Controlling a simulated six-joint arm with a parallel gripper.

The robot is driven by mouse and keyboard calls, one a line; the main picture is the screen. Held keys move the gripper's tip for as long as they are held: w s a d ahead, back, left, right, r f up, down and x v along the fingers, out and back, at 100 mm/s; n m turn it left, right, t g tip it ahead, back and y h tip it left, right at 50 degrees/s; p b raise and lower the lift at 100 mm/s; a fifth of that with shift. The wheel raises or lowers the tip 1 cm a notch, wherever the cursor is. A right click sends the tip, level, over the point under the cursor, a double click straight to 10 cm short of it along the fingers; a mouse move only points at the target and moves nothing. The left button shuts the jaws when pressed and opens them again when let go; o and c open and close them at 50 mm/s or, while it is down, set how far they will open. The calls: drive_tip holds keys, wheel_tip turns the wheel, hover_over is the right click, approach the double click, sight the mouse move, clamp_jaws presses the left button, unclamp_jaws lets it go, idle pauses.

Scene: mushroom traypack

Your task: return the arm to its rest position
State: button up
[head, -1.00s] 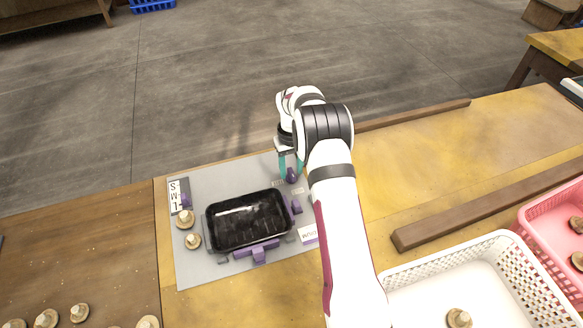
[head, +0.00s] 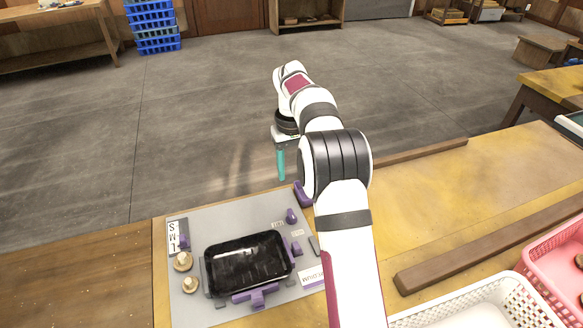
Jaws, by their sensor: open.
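My gripper (head: 281,165) shows in the head view, pointing down with teal fingers. It hangs above the far edge of the grey board, with nothing seen between its fingers. The fingers overlap in this view, so the gap between them is hard to see. My white arm runs from the bottom right up to it and hides part of the board's right side.
A black tray (head: 208,284) sits on the grey board (head: 215,222) among purple fixtures (head: 292,216). Two mushrooms (head: 183,261) are on its left. A white basket (head: 500,300), a pink basket (head: 552,254) and wooden bars (head: 480,244) lie to the right.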

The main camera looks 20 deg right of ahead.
idle(0.3)
drive_tip(key=s+a+r+m, duration=0.1)
drive_tip(key=s+a+r, duration=0.25)
drive_tip(key=s, duration=0.35)
drive_tip(key=s+a+r+m, duration=0.1)
drive_tip(key=s+a+r, duration=0.2)
drive_tip(key=s+r, duration=0.3)
drive_tip(key=s+a+f+m+y, duration=0.1)
drive_tip(key=s+a+f+m, duration=0.1)
drive_tip(key=s, duration=1)
drive_tip(key=s+a+f+m, duration=0.1)
drive_tip(key=s+a+f, duration=0.2)
drive_tip(key=s, duration=1)
drive_tip(key=shift+a+f+m+y, duration=0.3)
drive_tip(key=shift+a+m+y, duration=0.1)
drive_tip(key=shift+a, duration=0.1)
